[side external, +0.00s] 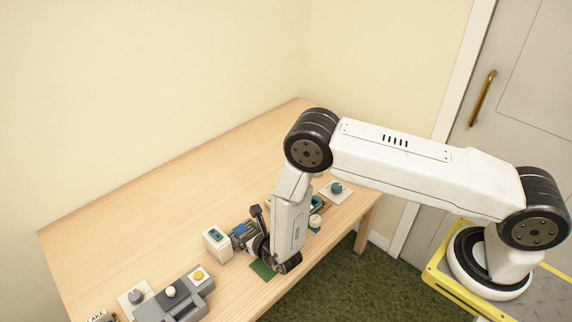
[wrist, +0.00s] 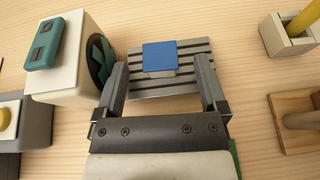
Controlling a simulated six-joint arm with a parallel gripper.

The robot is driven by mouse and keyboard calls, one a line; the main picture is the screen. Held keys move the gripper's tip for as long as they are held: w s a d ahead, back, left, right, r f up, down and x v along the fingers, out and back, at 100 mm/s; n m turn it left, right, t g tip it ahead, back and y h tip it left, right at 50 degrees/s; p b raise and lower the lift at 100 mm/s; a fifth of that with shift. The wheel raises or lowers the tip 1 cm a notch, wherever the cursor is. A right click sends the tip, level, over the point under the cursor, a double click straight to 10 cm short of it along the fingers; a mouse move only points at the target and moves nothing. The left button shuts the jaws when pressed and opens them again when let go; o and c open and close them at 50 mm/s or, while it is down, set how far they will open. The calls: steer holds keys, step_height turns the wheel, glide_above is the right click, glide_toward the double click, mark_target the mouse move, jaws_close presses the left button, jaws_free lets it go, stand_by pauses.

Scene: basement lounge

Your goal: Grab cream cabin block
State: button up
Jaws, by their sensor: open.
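A small block with a blue top (wrist: 160,56) and a pale, cream-looking lower side sits on a grey slotted plate (wrist: 145,94) in the wrist view. The blue top also shows in the side view (side external: 239,229). My gripper (wrist: 160,66) is open, with one dark finger on each side of the block and visible gaps between. Its hold is empty. In the side view my gripper (side external: 254,234) points down over the plate and partly hides it. I cannot tell the exact height of the fingertips relative to the block.
A larger cream box with a teal top piece (wrist: 75,70) stands close beside the left finger. A grey unit with a yellow button (side external: 199,275) is further left. A wooden holder (wrist: 294,120) and a cream cup (wrist: 281,36) are right. The table's back is clear.

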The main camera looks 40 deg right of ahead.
steer(key=shift+x, duration=0.9)
jaws_close()
